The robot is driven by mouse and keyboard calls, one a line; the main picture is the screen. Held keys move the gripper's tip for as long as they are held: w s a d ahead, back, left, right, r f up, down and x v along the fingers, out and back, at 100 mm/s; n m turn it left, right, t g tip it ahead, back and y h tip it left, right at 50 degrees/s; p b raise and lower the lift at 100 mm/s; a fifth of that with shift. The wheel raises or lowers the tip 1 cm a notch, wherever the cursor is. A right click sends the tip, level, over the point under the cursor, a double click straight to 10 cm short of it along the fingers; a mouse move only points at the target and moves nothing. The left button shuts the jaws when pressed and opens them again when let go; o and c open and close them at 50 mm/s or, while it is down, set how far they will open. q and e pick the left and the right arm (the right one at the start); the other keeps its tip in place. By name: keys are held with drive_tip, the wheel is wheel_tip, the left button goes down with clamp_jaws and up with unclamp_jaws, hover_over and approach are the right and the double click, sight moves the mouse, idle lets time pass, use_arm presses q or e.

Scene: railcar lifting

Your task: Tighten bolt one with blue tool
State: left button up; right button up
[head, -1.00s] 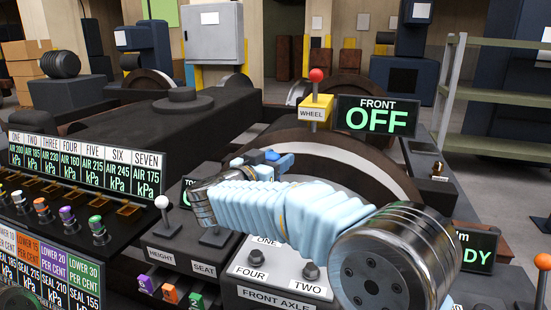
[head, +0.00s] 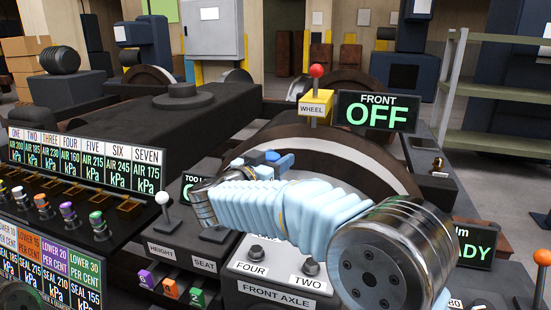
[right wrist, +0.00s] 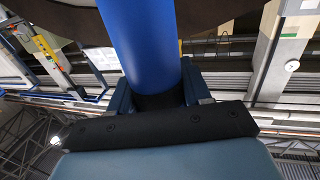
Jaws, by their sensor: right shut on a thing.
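My right gripper (head: 270,160) is above the front axle panel (head: 276,297), in front of the dark wheel. In the right wrist view, its dark blue jaws (right wrist: 158,95) are shut on the bright blue tool (right wrist: 150,45), a thick round shaft. In the head view the tool's working end cannot be made out behind my arm. Bolt four (head: 256,252) and bolt two (head: 311,267) show on the grey panel. Bolt one and its label are hidden behind my light blue sleeved arm. My left gripper is not in view.
A red-knobbed WHEEL lever (head: 316,95) stands beside a FRONT OFF display (head: 377,112). Left of the axle panel are a white-knobbed HEIGHT lever (head: 164,212) and a row of coloured valves (head: 68,213). A green shelf (head: 495,92) stands at the right.

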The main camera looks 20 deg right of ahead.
drive_tip(key=shift+f+b, duration=0.35)
drive_tip(key=shift+f, duration=0.5)
idle(1.9)
drive_tip(key=shift+r+p, duration=0.35)
drive_tip(key=shift+r, duration=3.25)
